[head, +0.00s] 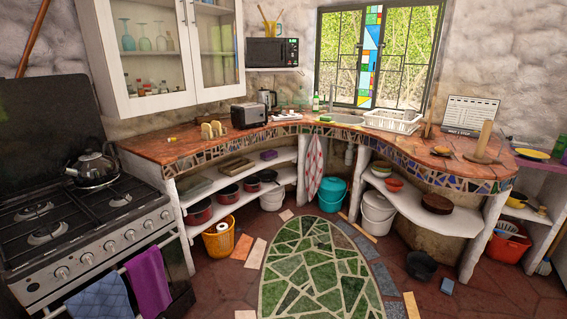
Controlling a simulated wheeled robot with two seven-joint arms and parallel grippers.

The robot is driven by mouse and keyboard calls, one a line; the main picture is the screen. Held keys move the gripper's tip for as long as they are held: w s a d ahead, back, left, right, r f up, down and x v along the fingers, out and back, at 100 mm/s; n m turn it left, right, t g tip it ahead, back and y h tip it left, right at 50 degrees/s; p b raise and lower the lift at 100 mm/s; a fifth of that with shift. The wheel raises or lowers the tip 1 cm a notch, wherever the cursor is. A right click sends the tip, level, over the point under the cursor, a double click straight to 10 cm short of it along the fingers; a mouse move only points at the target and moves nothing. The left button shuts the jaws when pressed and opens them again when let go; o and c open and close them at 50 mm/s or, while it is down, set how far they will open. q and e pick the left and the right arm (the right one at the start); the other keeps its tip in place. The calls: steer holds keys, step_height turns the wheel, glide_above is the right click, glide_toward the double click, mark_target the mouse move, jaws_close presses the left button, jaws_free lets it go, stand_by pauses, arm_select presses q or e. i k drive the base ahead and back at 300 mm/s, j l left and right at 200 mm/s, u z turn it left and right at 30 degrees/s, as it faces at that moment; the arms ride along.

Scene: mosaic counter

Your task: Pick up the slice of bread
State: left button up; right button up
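Several pale tan upright pieces that look like bread slices (212,130) stand close together on the left part of the mosaic counter (190,146), just left of the toaster (249,115). They are small in the head view, and I cannot tell whether a rack holds them. Neither of my grippers is in view.
A stove with a kettle (92,167) stands at the left. A white dish rack (393,121) sits by the sink under the window. A wooden post on a round base (483,146) stands on the right counter. The floor around the green mosaic (312,265) is mostly open.

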mark_target(206, 126)
steer(key=i+l, duration=0.1)
steer(key=i, duration=2.65)
steer(key=j+u, duration=0.05)
steer(key=j, duration=0.05)
